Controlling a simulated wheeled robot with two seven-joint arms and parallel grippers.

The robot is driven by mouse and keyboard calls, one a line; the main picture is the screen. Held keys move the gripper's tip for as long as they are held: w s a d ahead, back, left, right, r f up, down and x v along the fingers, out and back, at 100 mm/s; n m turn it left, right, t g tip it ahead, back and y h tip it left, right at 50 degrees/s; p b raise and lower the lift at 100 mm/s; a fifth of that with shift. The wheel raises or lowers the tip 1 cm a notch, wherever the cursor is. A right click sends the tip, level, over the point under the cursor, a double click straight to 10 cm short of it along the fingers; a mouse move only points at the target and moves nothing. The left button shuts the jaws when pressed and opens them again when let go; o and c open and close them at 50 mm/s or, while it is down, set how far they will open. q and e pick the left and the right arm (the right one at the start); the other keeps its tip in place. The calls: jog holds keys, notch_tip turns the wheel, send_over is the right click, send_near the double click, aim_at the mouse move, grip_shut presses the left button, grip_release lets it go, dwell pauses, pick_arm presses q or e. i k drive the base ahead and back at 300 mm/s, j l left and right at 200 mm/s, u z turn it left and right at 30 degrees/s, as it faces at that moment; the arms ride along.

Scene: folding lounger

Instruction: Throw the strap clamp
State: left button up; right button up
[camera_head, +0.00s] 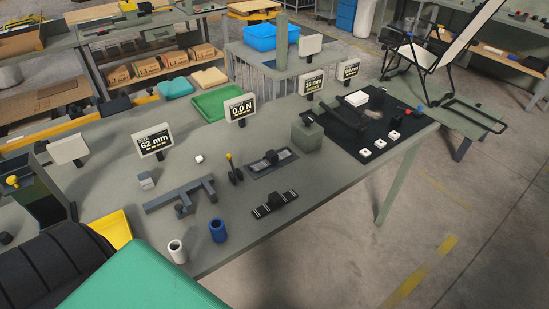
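No part is plainly marked as the strap clamp. A small upright black lever with a yellow tip (232,166) stands on the grey-green table, left of a slotted plate with a black block (271,158). A black bar with white stripes at both ends and a raised middle block (275,203) lies nearer the front edge. A sign reading 0.0 N (239,108) stands behind the lever. Another yellow-tipped lever (12,181) shows on a dark fixture at the far left. Neither of my grippers is visible.
The table (310,190) also holds a grey bracket (180,195), a white cup (177,250), a blue cup (218,231), a 62 mm sign (154,141) and a black mat (400,150). A teal surface (145,285) fills the bottom left.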

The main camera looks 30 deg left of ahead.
aim_at(228, 156)
jog(key=j+u, duration=0.1)
jog(key=u, duration=0.3)
jog(key=j+u, duration=0.1)
jog(key=u, duration=0.35)
jog(key=k+j+u, duration=0.1)
jog(key=u, duration=0.3)
